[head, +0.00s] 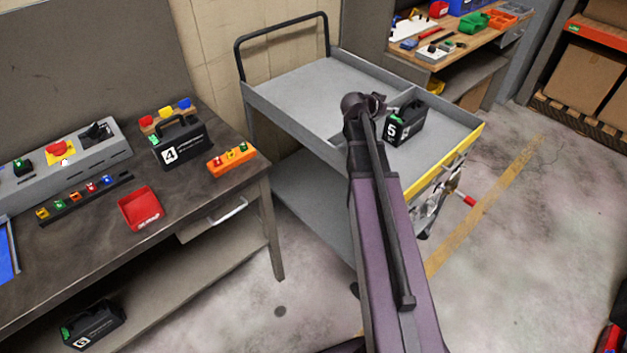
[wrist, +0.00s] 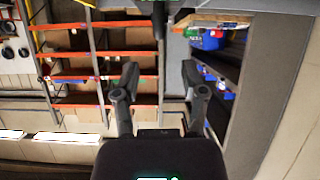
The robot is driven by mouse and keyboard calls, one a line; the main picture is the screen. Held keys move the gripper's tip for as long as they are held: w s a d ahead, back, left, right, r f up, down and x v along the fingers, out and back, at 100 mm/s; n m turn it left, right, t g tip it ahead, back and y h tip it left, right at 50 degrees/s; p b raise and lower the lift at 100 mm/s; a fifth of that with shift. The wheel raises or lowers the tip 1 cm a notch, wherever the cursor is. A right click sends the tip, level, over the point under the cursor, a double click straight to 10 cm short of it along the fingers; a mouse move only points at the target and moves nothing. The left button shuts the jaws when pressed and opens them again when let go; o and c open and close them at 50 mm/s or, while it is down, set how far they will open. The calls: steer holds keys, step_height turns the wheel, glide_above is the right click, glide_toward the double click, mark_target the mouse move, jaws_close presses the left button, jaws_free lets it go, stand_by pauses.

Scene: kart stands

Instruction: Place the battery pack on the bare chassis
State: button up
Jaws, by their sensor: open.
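A black battery pack marked 5 (head: 403,122), with a handle and a green tab, stands upright on the grey cart's top tray. A similar pack marked 4 (head: 181,143) stands on the workbench. A third (head: 94,325) lies on the bench's lower shelf; its number is hard to read. My gripper (wrist: 158,80) is open in the wrist view, with nothing between its fingers. In the head view my arm reaches over the cart, its end just left of pack 5; the fingers are mostly hidden. I cannot make out a bare chassis.
The cart (head: 285,112) has a raised rim, a divider and a black push handle. The workbench (head: 190,192) holds a red tray (head: 140,208), an orange block (head: 231,160) and a grey console (head: 85,160). Floor is open right of the cart.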

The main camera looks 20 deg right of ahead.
steer(key=s+a+f+n+g+y, duration=0.1)
steer(key=s+a+f+n+y, duration=0.2)
steer(key=a, duration=0.8)
steer(key=s+a+f+n+g+y, duration=0.2)
steer(key=s+a+f+n+y, duration=0.2)
steer(key=s+a, duration=0.4)
steer(key=s+a+f+n+g+y, duration=0.1)
steer(key=s+a+f+n+y, duration=0.2)
steer(key=a, duration=1.2)
steer(key=s+n+y, duration=0.1)
steer(key=s+n, duration=0.2)
steer(key=shift+s+a+f+g+y, duration=0.15)
steer(key=shift+a+f+g+y, duration=0.05)
steer(key=shift+g+y, duration=0.2)
steer(key=shift+o, duration=0.5)
